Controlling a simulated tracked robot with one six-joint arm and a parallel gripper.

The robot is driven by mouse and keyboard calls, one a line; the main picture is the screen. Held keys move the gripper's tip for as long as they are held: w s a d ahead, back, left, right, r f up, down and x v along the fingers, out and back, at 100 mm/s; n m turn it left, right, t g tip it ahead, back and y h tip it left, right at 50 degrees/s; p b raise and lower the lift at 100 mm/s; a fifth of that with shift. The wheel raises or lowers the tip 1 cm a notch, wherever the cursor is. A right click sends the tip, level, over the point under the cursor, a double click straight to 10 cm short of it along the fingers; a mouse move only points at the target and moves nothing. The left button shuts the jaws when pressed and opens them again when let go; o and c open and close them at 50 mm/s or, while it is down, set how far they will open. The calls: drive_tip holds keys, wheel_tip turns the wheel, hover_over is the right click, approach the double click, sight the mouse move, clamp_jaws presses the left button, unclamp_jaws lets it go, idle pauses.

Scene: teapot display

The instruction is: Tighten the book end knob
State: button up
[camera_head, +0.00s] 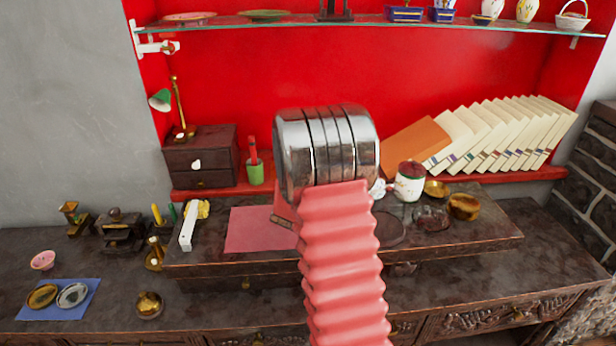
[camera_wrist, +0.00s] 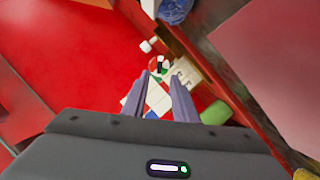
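My gripper's fingers (camera_wrist: 160,82) stand apart in the wrist view, with a gap between the tips. No thing is clearly held between them. Beyond and between the tips lie small white, red and green pieces (camera_wrist: 157,66), too small to name. A small white knob-like piece (camera_wrist: 148,45) sits just past the tips. I cannot tell whether it is the book end knob. In the head view, my arm hides the gripper. A row of cream books (camera_head: 505,135) leans on the red shelf at right, with an orange book (camera_head: 415,143) at its left end.
A glass shelf (camera_head: 350,24) carries dishes and vases above, held by a white bracket (camera_head: 157,42). A dark drawer box (camera_head: 200,157), a green cup (camera_head: 256,173) and a white teapot-like jar (camera_head: 409,181) stand near my arm. The desk's front left holds small brass items.

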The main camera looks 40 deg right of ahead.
drive_tip(key=shift+x, duration=2.7)
drive_tip(key=shift+c, duration=0.5)
clamp_jaws()
drive_tip(key=shift+a, duration=0.2)
drive_tip(key=shift+d, duration=0.1)
